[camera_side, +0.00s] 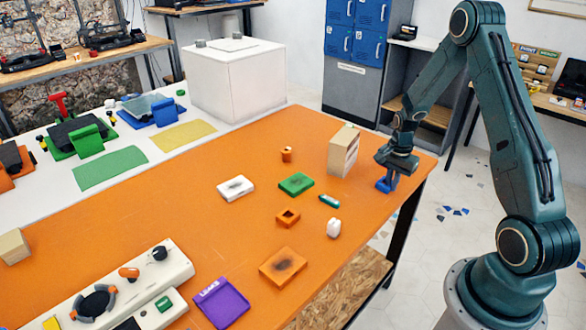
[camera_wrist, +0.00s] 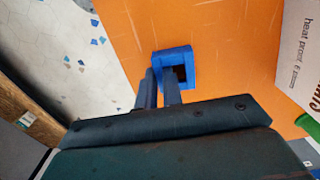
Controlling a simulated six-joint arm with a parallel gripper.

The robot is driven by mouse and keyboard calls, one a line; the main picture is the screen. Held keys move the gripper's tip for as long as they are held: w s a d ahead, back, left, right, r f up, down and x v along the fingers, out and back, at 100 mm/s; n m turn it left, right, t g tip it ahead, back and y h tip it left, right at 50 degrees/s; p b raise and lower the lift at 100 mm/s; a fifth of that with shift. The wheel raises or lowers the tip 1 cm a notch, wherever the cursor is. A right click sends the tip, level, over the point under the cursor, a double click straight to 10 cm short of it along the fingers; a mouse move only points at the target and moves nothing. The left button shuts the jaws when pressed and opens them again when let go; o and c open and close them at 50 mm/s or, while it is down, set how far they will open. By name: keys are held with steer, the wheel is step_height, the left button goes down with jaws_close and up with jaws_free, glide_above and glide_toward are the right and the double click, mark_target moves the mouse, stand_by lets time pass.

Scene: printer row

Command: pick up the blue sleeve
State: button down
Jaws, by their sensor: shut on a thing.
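The blue sleeve (camera_side: 385,185) is a small square block with a square hole, near the right edge of the orange table in the side view. In the wrist view the sleeve (camera_wrist: 175,53) shows its open top and dark hole. My gripper (camera_side: 391,177) points down at it. In the wrist view my gripper (camera_wrist: 161,86) is shut on one wall of the sleeve: one finger appears to reach into the hole, the other lies outside the left wall. Whether the sleeve touches the table is hard to tell.
A beige box (camera_side: 343,151) stands just left of my gripper. Left of it on the orange table (camera_side: 130,205) are a green block (camera_side: 296,184), a white block (camera_side: 235,188), a teal piece (camera_side: 329,201) and orange parts. The table's right edge is close to the sleeve.

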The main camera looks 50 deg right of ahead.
steer(key=shift+r, duration=0.1)
step_height(320, 180, up, 20)
stand_by(1.0)
stand_by(0.5)
